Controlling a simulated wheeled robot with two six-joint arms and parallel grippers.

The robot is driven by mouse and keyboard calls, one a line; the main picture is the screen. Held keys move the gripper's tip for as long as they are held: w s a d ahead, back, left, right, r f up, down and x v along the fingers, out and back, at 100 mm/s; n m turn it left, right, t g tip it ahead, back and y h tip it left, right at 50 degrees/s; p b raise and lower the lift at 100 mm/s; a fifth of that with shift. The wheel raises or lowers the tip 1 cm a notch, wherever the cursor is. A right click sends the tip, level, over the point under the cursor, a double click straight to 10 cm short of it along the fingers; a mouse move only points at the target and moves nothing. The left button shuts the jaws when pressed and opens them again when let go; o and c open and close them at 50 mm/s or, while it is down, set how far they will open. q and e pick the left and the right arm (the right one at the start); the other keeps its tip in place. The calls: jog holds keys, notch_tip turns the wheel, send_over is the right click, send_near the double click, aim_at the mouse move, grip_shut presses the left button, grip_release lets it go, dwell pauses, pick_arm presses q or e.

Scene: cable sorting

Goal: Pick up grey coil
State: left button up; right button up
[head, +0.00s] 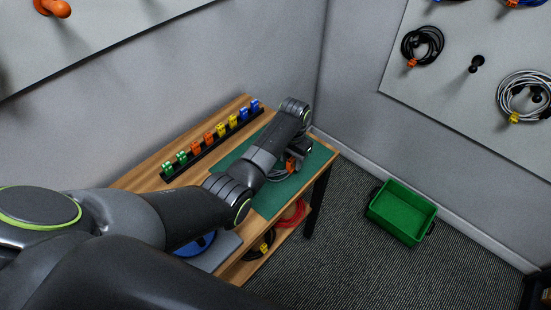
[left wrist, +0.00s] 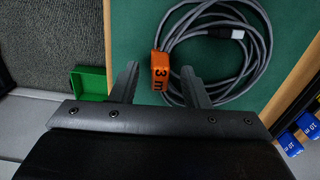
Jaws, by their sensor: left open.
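A grey coil (head: 279,175) lies on the green mat (head: 309,163) on the wooden table, partly hidden by my left arm in the head view. In the left wrist view the grey coil (left wrist: 262,62) has an orange tag (left wrist: 161,78) marked "3 m" and a pale connector (left wrist: 238,34). My left gripper (left wrist: 159,66) is open, with the orange tag showing between its two fingers. I cannot tell whether the fingers touch the tag. The left gripper (head: 297,153) is over the mat in the head view. My right gripper is not in view.
A black rack (head: 213,145) with coloured clips stands along the table's back. Red (head: 291,214) and black (head: 260,246) cables lie below the tabletop. A green bin (head: 402,211) is on the floor. Another grey coil (head: 522,96), with a yellow tag, hangs on the right wall board.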

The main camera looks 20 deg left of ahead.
pick_arm(q)
jog(key=shift+f, duration=0.65)
jog(key=shift+c, duration=0.4)
grip_shut()
jog(key=shift+r, duration=0.1)
notch_tip(320, 180, up, 9)
jog(key=shift+f, duration=0.2)
jog(key=shift+r, duration=0.6)
